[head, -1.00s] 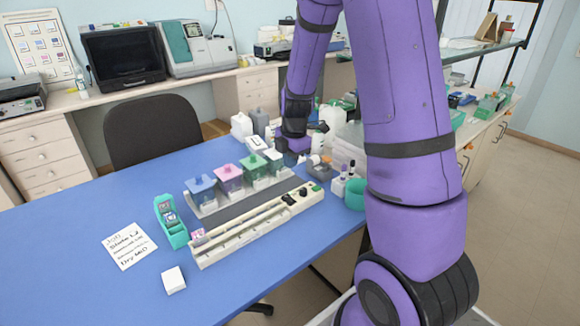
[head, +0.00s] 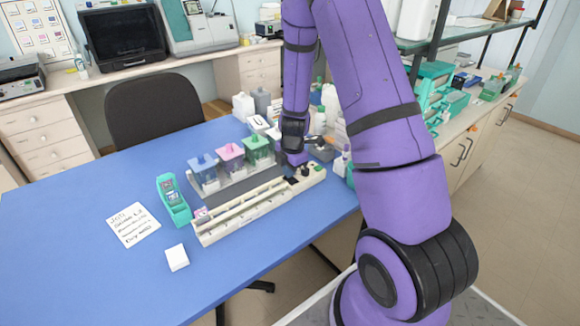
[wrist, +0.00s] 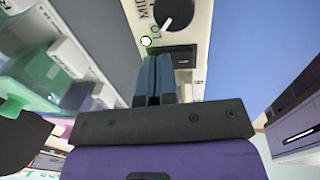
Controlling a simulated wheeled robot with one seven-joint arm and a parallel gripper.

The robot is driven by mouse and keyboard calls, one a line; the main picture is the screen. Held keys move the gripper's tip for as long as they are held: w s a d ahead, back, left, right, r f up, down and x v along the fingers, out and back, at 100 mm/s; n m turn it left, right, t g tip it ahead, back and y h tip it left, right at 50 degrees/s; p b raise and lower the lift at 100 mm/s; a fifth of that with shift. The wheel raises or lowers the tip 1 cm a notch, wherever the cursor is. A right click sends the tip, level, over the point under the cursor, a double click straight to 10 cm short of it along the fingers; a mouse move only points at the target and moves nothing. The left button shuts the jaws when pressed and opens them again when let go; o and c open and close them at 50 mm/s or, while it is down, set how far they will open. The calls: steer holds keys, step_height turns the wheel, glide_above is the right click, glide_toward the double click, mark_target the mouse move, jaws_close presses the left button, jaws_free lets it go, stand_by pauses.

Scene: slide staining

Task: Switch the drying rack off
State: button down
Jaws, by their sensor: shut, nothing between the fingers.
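The drying rack (head: 225,232) is a long cream unit on the blue table, with dark controls at its far right end. The wrist view shows its cream panel (wrist: 201,35) close up, with a black dial (wrist: 174,14) with a white pointer, marked "LO" and "MID". A black rectangular switch (wrist: 184,57) sits below the dial, beside a small white round light (wrist: 146,41). My gripper (wrist: 154,82) is shut and empty, its fingertips over the panel just below and left of the switch. I cannot tell whether they touch. In the head view my gripper (head: 297,160) is above the control end.
Blue, pink and green staining jars (head: 231,156) stand in a grey tray right behind the rack. A teal slide box (head: 173,199), a handwritten note (head: 133,224) and a white block (head: 176,257) lie left. Bottles (head: 243,105) stand behind. The table's left part is clear.

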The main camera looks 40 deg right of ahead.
stand_by(0.3)
steer(key=shift+f, duration=0.15)
steer(key=shift+s, duration=0.1)
steer(key=shift+s+r, duration=0.2)
steer(key=shift+s, duration=0.4)
stand_by(0.4)
steer(key=shift+r, duration=0.65)
step_height(320, 180, up, 13)
steer(key=s, duration=0.1)
steer(key=shift+s+f, duration=0.2)
steer(key=shift+s, duration=0.15)
